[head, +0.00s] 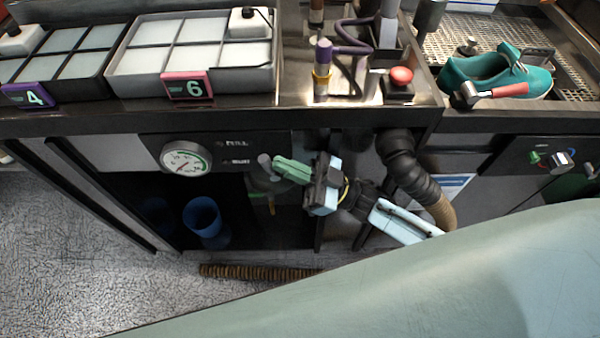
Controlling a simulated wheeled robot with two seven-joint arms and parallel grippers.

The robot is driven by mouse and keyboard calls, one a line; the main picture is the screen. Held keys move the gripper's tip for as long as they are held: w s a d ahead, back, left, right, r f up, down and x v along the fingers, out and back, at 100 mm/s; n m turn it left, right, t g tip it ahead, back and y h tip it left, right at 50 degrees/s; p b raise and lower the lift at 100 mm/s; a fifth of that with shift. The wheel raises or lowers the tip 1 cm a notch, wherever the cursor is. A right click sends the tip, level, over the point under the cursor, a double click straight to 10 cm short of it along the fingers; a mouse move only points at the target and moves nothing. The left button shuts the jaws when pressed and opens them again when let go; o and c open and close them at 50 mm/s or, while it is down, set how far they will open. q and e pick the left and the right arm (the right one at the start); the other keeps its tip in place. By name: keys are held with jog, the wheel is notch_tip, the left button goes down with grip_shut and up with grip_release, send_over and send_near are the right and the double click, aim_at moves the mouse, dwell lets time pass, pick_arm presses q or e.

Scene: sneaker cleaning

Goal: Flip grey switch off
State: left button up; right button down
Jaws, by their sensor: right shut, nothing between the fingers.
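The grey switch (265,161) is a short grey lever on the dark front panel under the counter, right of a round gauge (186,158). My right gripper (281,167) comes in from the right with its green fingers pointing left. The fingers are shut and empty. Their tips are just right of the switch lever; whether they touch it I cannot tell. The fingers and wrist hide part of the panel behind. My left gripper is not in view.
A black ribbed hose (405,165) hangs close to the right of my wrist. The counter edge (220,117) overhangs the panel. A blue cup (203,217) stands in the dark space below. A red button (401,76) and a teal sneaker (495,75) are above.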

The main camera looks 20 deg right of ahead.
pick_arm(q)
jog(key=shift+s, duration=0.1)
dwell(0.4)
pick_arm(e)
jog(key=shift+s+d+f, duration=0.1)
jog(key=shift+d+f, duration=0.15)
jog(key=shift+d, duration=0.05)
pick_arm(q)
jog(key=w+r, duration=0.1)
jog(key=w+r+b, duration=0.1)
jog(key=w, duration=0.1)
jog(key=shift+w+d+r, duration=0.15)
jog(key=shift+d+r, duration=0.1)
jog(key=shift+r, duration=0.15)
pick_arm(e)
jog(key=v, duration=1.2)
jog(key=shift+s+d, duration=0.2)
jog(key=shift+d, duration=0.05)
